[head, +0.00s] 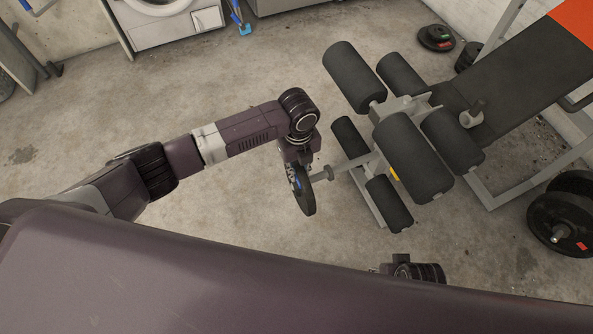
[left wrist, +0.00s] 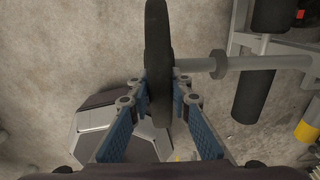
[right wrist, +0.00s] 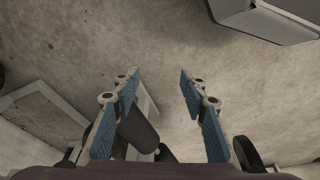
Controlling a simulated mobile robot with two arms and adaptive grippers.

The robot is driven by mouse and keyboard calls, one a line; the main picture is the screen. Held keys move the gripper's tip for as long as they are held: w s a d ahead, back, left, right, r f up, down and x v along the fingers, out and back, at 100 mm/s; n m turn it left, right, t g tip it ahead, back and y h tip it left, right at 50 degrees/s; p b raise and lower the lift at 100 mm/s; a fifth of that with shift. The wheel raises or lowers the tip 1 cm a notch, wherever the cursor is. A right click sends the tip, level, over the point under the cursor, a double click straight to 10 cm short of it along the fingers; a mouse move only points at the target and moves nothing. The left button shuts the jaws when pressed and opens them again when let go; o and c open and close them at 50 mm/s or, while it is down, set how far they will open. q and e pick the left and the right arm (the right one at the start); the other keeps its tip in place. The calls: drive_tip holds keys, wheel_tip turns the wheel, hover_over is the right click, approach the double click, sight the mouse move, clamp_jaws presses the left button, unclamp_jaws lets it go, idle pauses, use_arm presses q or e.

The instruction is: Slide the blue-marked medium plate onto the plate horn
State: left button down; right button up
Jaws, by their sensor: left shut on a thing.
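The medium plate is a dark disc (head: 305,192) with blue marks on its face, held upright in the head view. In the left wrist view it shows edge-on (left wrist: 158,35). My left gripper (head: 297,170) is shut on its rim, a finger on each side (left wrist: 159,88). The plate horn is a grey bar (head: 350,165) with a round collar (left wrist: 218,63), reaching left from the bench. Its tip meets the plate's face; whether it is in the hole is hidden. My right gripper (right wrist: 158,82) is open and empty, away from the plate.
The weight bench has several black foam rollers (head: 417,158) around the horn. More plates lie at the back (head: 436,38) and right (head: 562,225). A white washing machine (head: 160,25) stands at the back left. The floor left of the horn is clear.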

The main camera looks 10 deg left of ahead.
use_arm(q)
drive_tip(key=shift+w+d+r, duration=0.3)
drive_tip(key=shift+w+d, duration=0.1)
use_arm(e)
drive_tip(key=shift+r, duration=0.35)
use_arm(q)
drive_tip(key=shift+w+d, duration=0.1)
drive_tip(key=shift+d, duration=0.1)
drive_tip(key=shift+w+d, duration=0.1)
drive_tip(key=shift+d, duration=0.05)
use_arm(e)
drive_tip(key=shift+r, duration=0.45)
use_arm(q)
drive_tip(key=shift+w+d+b, duration=0.25)
drive_tip(key=shift+d+b, duration=0.05)
drive_tip(key=shift+b, duration=0.1)
use_arm(e)
drive_tip(key=shift+s+r, duration=0.1)
drive_tip(key=shift+r, duration=0.4)
